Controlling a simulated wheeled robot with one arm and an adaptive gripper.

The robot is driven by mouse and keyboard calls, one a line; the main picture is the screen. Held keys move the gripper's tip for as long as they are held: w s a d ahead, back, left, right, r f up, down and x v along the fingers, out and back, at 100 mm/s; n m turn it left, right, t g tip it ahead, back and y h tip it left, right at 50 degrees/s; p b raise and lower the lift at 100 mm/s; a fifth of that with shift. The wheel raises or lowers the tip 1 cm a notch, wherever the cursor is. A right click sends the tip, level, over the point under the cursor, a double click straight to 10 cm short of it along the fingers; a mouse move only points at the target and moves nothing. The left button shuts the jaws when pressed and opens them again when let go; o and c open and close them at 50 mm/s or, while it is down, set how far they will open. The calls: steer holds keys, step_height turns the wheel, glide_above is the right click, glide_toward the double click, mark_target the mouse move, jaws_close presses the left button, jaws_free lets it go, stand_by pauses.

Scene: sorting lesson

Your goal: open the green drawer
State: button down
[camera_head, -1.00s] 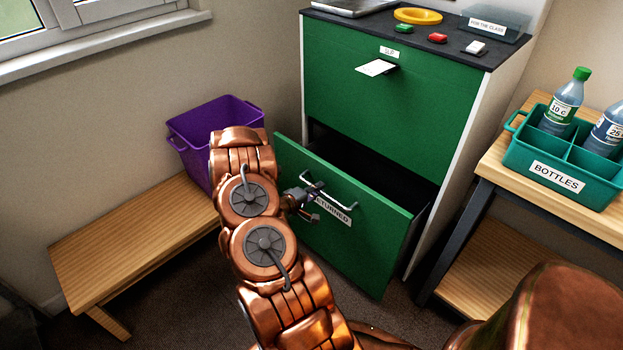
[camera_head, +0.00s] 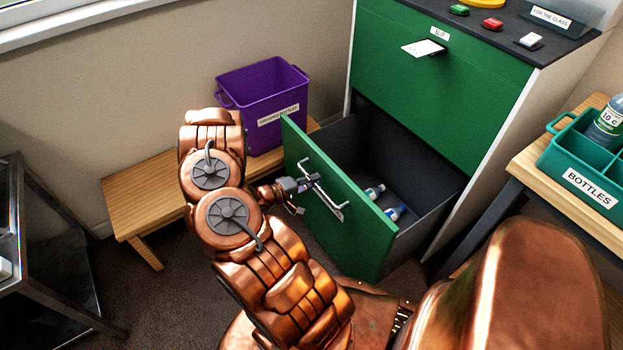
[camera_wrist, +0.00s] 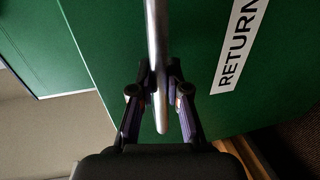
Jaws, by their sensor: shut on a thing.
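The green drawer (camera_head: 352,215) is the lower drawer of a green-fronted cabinet and stands well pulled out. Its dark inside shows bottles (camera_head: 388,205) lying on the floor of it. A metal bar handle (camera_head: 322,184) runs across its front. My gripper (camera_head: 302,186) is at the left part of the handle. In the wrist view my gripper (camera_wrist: 160,88) is shut on the handle (camera_wrist: 157,40), its fingers on both sides of the bar. The drawer's label, starting "RETURN" (camera_wrist: 238,45), shows beside it; in the head view my gripper and the handle partly hide it.
A purple bin (camera_head: 262,95) stands on a low wooden bench (camera_head: 140,208) at the left. A teal bottle crate (camera_head: 575,160) stands on a wooden table at the right. A dark-framed stand (camera_head: 60,285) is at the far left. The upper green front (camera_head: 440,85) is closed, with a card in its slot.

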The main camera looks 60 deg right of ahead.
steer(key=c, duration=1.1)
jaws_free()
steer(key=shift+c, duration=0.2)
steer(key=v, duration=1.2)
